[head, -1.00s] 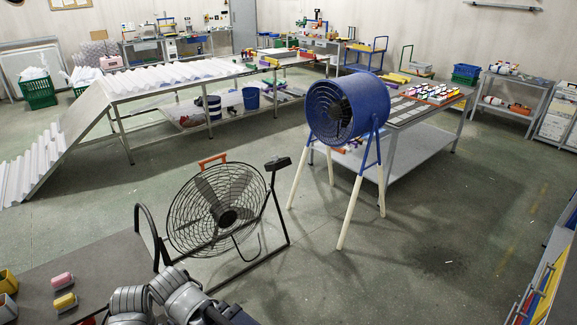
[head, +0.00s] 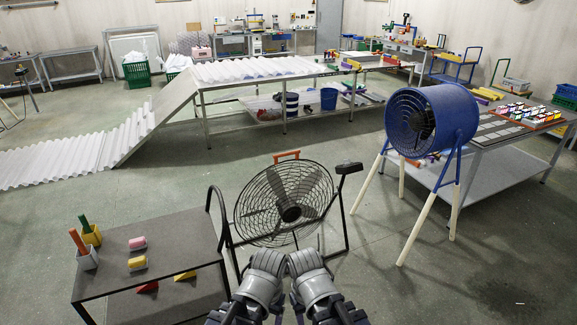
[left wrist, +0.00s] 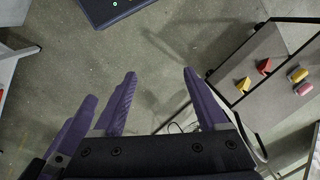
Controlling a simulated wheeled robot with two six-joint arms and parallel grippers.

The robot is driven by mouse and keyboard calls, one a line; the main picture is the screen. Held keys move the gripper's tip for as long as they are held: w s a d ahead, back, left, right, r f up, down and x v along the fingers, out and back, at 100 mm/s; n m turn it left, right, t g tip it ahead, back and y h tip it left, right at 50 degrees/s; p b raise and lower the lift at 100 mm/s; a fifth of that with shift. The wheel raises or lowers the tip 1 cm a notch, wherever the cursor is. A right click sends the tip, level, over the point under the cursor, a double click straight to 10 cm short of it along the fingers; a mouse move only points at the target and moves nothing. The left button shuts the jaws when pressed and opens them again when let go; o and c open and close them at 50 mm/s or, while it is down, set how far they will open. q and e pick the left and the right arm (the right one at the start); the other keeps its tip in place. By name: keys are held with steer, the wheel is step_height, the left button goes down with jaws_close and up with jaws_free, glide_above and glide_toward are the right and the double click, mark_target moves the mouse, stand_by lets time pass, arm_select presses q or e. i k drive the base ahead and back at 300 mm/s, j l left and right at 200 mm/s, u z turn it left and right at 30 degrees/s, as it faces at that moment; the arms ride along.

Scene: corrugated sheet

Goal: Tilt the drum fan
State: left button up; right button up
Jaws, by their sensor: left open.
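A blue drum-shaped fan (head: 440,120) stands on tall legs with blue tops and cream lower parts, right of centre in the head view. Neither fan shows clearly there. Grey links of both my arms show at the bottom of the head view; my right gripper cannot be made out.
A dark low table (head: 150,255) with small coloured blocks stands at the lower left, close to the wire fan. A long bench with white corrugated sheet (head: 255,68) and its ramp stand behind. A grey table (head: 500,135) stands beside the blue fan. Floor between is open.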

mark_target(290, 210)
steer(key=i+l, duration=0.1)
steer(key=i, duration=1.05)
steer(key=i+l+u, duration=0.1)
steer(key=i, duration=0.45)
steer(key=i+l, duration=0.15)
steer(key=i, duration=0.4)
steer(key=i+l+u, duration=0.1)
steer(key=i, duration=0.5)
